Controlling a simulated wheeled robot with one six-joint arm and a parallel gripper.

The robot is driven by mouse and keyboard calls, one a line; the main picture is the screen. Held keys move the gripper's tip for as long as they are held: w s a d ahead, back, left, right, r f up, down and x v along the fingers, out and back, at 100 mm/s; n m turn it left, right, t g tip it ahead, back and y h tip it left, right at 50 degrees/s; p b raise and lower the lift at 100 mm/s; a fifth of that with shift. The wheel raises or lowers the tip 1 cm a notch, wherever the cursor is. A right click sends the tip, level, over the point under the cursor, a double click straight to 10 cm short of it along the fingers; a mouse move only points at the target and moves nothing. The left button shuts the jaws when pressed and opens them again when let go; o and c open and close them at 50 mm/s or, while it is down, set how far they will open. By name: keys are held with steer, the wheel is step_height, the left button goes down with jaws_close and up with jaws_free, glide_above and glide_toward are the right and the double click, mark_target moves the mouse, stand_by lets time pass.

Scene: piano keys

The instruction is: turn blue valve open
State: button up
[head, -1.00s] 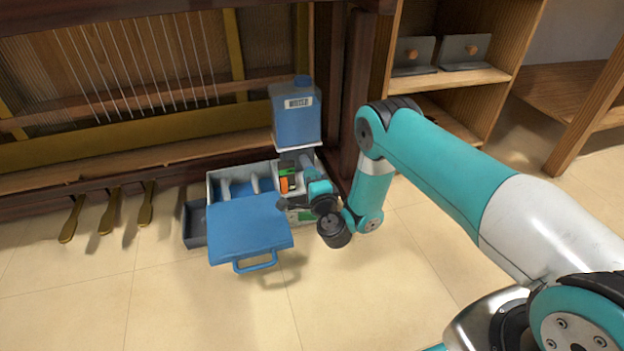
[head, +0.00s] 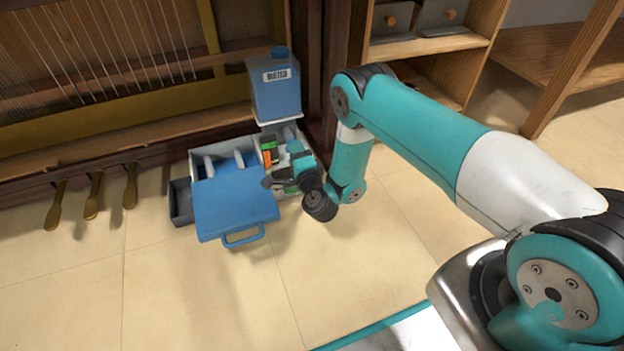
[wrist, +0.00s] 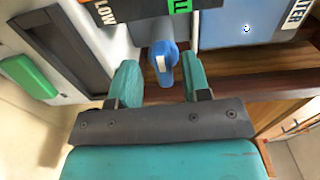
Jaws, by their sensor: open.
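The blue valve handle (wrist: 163,65) has a white stripe and hangs from a grey pipe in the wrist view. My gripper (wrist: 160,72) is open, with one teal finger on each side of the handle. A gap shows on both sides, so neither finger appears to touch it. The blue water tank (head: 276,92) stands above the white box in the head view. It also shows in the wrist view (wrist: 235,30) with a WATER label. In the head view my wrist covers the valve and my fingertips cannot be made out.
The white box (head: 200,158) has a blue lid (head: 236,202) hanging forward and a dark tray (head: 181,203) at its left. Brass pedals (head: 93,196) stand left; floor is clear in front.

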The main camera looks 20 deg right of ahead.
steer(key=s+p, duration=1.6)
steer(key=p, duration=0.3)
steer(key=shift+s, duration=0.15)
steer(key=shift+r, duration=0.1)
